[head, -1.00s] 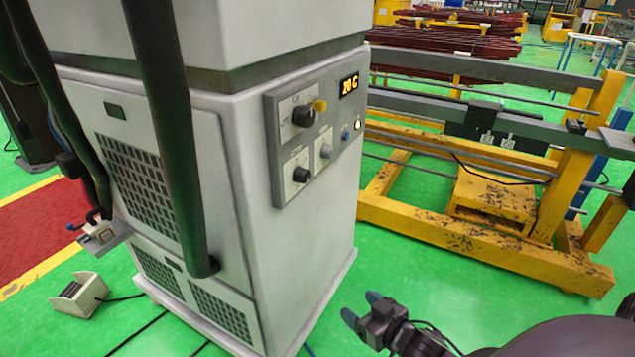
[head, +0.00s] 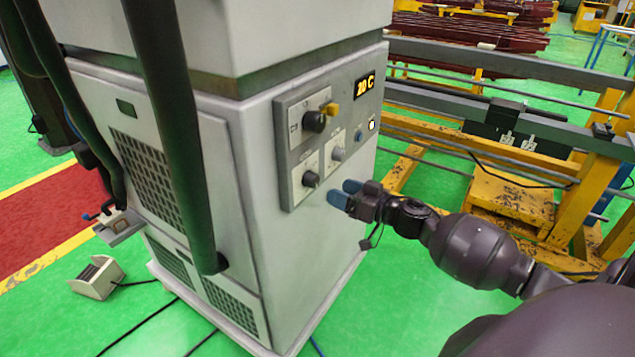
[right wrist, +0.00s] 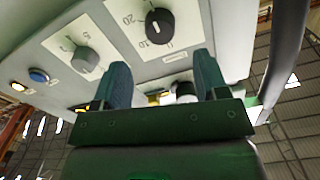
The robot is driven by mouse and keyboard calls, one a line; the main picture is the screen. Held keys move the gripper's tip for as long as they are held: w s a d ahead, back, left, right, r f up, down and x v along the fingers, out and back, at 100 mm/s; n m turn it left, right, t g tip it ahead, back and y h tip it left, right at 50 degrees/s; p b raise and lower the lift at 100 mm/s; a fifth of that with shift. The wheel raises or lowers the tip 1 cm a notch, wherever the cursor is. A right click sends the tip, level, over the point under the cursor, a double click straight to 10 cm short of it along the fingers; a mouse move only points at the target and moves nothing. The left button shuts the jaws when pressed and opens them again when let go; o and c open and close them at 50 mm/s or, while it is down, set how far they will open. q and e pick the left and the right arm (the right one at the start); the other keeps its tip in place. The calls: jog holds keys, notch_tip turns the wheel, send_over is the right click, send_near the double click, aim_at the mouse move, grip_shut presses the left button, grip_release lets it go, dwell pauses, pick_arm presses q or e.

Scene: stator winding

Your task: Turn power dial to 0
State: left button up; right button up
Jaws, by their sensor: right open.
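The grey control panel (head: 295,150) is on the side of a white cabinet. Its lower black dial (head: 310,179) shows close up in the right wrist view (right wrist: 159,25), with 10 and 20 marked around it. A grey knob (head: 338,153) sits beside it, and an upper black knob (head: 314,121) has a yellow tab next to it. I cannot read which dial is labelled power. My right gripper (head: 345,192) is open and empty, with blue fingertips just right of the lower dial, apart from it. In the right wrist view the upper knob (right wrist: 185,90) shows beyond the fingers. My left gripper is out of view.
The display (head: 366,90) reads 20 C, above a blue button (head: 358,134) and a lit white button (head: 372,125). A yellow frame with grey rails (head: 500,150) stands right of the cabinet. Dark hoses hang at the left. Green floor lies in front.

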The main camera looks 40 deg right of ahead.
aim_at(316, 182)
jog(key=x, duration=0.7)
jog(key=shift+w+a, duration=0.1)
jog(key=shift+w, duration=0.1)
jog(key=c, duration=0.9)
